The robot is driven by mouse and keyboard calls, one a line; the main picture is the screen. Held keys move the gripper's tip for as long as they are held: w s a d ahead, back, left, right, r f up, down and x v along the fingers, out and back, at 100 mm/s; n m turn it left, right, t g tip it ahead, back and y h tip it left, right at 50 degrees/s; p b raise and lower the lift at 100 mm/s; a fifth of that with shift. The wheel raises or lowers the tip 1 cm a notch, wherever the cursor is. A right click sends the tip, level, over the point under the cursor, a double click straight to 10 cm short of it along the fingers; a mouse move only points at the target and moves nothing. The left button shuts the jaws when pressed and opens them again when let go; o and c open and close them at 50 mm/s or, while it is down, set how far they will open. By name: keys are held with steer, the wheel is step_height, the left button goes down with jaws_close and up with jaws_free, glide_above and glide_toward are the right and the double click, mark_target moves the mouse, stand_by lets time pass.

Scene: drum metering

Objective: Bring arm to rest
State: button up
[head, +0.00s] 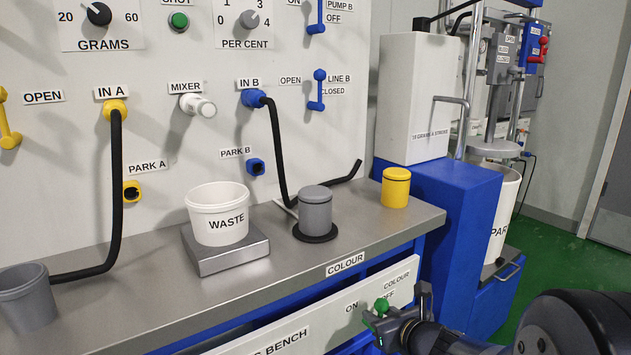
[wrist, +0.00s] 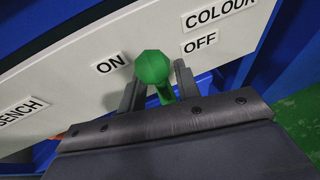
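My gripper (head: 400,312) is at the lower right of the head view, in front of the white panel (head: 305,335) on the bench front. The green knob of the colour lever (wrist: 153,68) stands between its two fingers in the wrist view; it also shows in the head view (head: 382,304). The fingers (wrist: 157,85) look apart, one on each side of the lever, with nothing clearly gripped. The knob appears between the ON and OFF labels; its exact setting is unclear. My forearm fills the lower right corner of the head view.
The steel bench (head: 340,249) holds a waste tub (head: 218,200) on a scale (head: 228,255), a grey canister (head: 315,209) and a yellow canister (head: 395,187). A blue cabinet (head: 440,215) stands close behind the gripper. Green floor (head: 560,248) is open at right.

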steer(key=shift+s+d+r, duration=0.1)
steer(key=shift+s+r, duration=0.1)
steer(key=shift+s, duration=0.05)
steer(key=p+v, duration=0.4)
steer(key=v, duration=0.6)
steer(key=b+x, duration=0.1)
steer(key=x, duration=0.2)
steer(key=b+x, duration=0.2)
steer(key=x, duration=0.2)
steer(key=b+x, duration=0.1)
steer(key=x, duration=0.3)
steer(key=shift+s+f+b, duration=0.15)
steer(key=shift+f+b, duration=0.15)
steer(key=shift+r+p, duration=0.45)
steer(key=shift+p, duration=0.45)
steer(key=shift+d+m+g+p, duration=0.2)
steer(key=shift+m+g+p, duration=0.15)
steer(key=shift+p, duration=0.45)
steer(key=shift+w+d+f+m+p, duration=0.15)
steer(key=shift+w+m+p, duration=0.1)
steer(key=shift+p, duration=0.25)
steer(key=shift+s+f+y, duration=0.1)
steer(key=shift+y, duration=0.2)
